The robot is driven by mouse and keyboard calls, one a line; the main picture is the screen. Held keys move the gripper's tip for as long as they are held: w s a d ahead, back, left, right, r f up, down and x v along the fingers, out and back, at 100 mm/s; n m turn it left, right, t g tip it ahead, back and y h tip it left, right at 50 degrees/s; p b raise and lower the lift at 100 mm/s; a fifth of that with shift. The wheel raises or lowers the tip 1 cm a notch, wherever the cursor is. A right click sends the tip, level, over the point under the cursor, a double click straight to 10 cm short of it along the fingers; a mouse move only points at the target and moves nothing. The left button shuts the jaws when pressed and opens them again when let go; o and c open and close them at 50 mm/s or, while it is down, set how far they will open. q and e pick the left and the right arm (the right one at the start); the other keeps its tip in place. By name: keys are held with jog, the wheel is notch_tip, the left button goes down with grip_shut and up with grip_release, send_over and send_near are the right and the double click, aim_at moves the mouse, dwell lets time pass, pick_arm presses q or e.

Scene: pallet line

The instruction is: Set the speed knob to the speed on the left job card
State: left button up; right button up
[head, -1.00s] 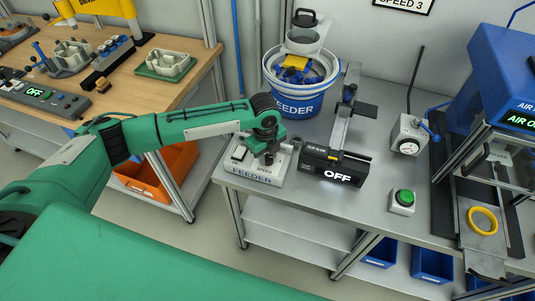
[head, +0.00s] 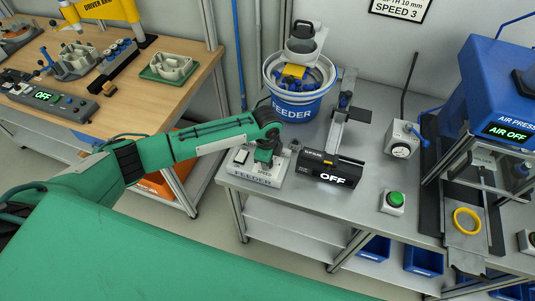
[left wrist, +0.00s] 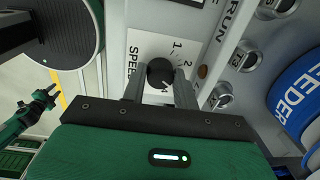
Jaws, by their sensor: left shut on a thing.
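The speed knob (left wrist: 160,73) is a small black round knob on a white SPEED panel (left wrist: 135,48) in the left wrist view. The numbers 1 and 2 show beside it; other numbers are hidden, and I cannot tell which it points at. My left gripper (left wrist: 160,88) is shut on the knob, with a finger on each side. In the head view my left gripper (head: 264,160) is over the feeder control box (head: 250,178), hiding the knob. A card (head: 400,8) reading SPEED 3 hangs on the back wall, its top cut off. My right gripper (left wrist: 46,96) looks small at the left of the wrist view.
A black unit with a lit OFF display (head: 332,178) stands right of the feeder box. The blue feeder bowl (head: 298,108) is behind. A green button (head: 395,199) and a press with a yellow ring (head: 467,221) are farther right. A wooden bench (head: 180,65) is at left.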

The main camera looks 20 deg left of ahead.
pick_arm(q)
jog(key=shift+n+p, duration=0.65)
jog(key=shift+n, duration=0.35)
jog(key=o, duration=1)
jog(key=shift+r, duration=0.1)
jog(key=shift+r, duration=0.3)
jog(key=r+b, duration=0.1)
jog(key=r, duration=0.3)
jog(key=r+b, duration=0.1)
jog(key=r, duration=0.3)
jog(key=r+b, duration=0.1)
jog(key=r, duration=0.4)
jog(key=shift+s+b, duration=0.35)
jog(key=shift+b, duration=0.05)
